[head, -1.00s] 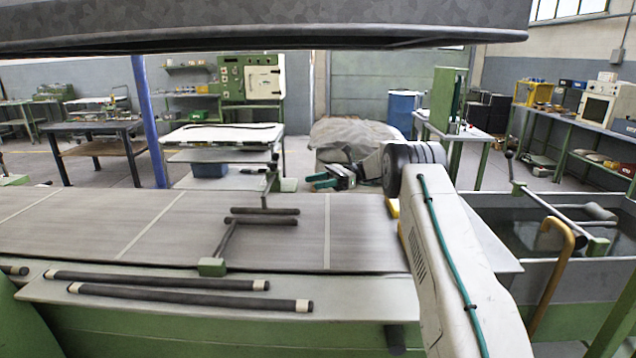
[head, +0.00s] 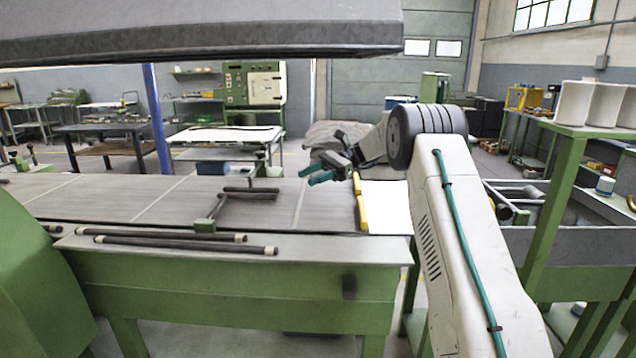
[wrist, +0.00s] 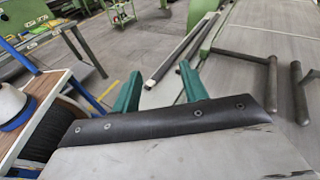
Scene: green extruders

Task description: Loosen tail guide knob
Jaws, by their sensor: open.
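My gripper (head: 316,174) has teal fingers, apart and empty, above the far side of the belt, right of the guide bars. In the wrist view the fingers (wrist: 160,88) show open behind a dark curved edge with nothing between them. Dark guide bars (wrist: 271,80) stand to their right, apart from them.
Two long dark rods (head: 170,243) lie on the near ledge. A grey hood (head: 200,30) hangs overhead. A green stand with white cylinders (head: 590,105) is at right, near a grey tank (head: 560,240). A blue post (head: 155,120) rises behind the belt.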

